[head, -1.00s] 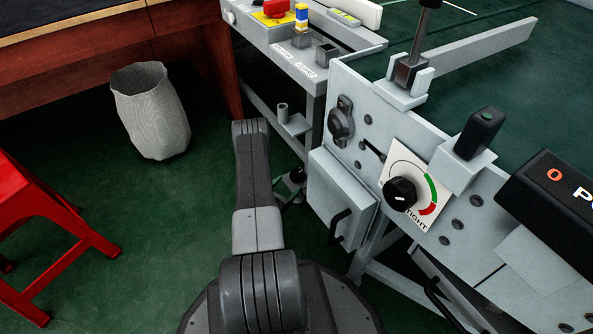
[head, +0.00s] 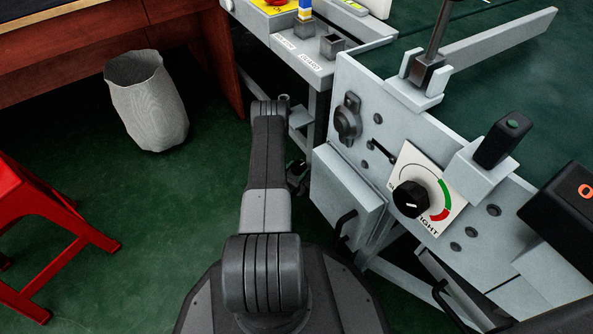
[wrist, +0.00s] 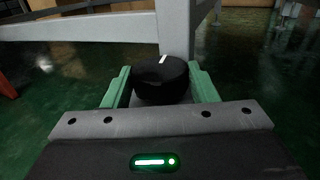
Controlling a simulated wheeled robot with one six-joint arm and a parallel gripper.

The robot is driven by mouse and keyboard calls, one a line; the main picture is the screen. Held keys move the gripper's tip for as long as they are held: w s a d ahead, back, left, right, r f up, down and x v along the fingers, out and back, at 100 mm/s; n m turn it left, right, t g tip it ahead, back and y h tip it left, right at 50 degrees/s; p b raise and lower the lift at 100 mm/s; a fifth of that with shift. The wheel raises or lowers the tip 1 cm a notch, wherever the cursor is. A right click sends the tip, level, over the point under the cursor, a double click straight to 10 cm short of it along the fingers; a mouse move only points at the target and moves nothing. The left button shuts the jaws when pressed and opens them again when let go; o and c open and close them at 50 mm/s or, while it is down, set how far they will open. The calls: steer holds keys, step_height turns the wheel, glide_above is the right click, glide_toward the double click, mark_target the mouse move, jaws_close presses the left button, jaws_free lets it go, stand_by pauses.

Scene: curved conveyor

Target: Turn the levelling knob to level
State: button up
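In the wrist view a round black knob (wrist: 160,80) with a white mark on top stands in front of a pale grey leg. My gripper (wrist: 160,85) has its two green fingers apart, one on each side of the knob. Narrow gaps seem to show beside it, and I cannot tell whether either finger touches. No level marking shows around this knob. In the head view my arm hides the gripper and this knob.
A tension dial (head: 410,198) with a black knob and green-red arc sits on the conveyor side plate (head: 360,75). A grey box (head: 345,195) with a handle hangs below. A waste bin (head: 147,100) and red stool (head: 45,225) stand left, with green floor between.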

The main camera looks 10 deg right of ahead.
steer(key=shift+w+a, duration=0.1)
steer(key=shift+m+g+h, duration=0.6)
steer(key=shift+g, duration=0.1)
steer(key=o, duration=1)
steer(key=p+v, duration=0.4)
steer(key=v, duration=0.9)
steer(key=shift+a, duration=0.4)
steer(key=shift+d, duration=0.15)
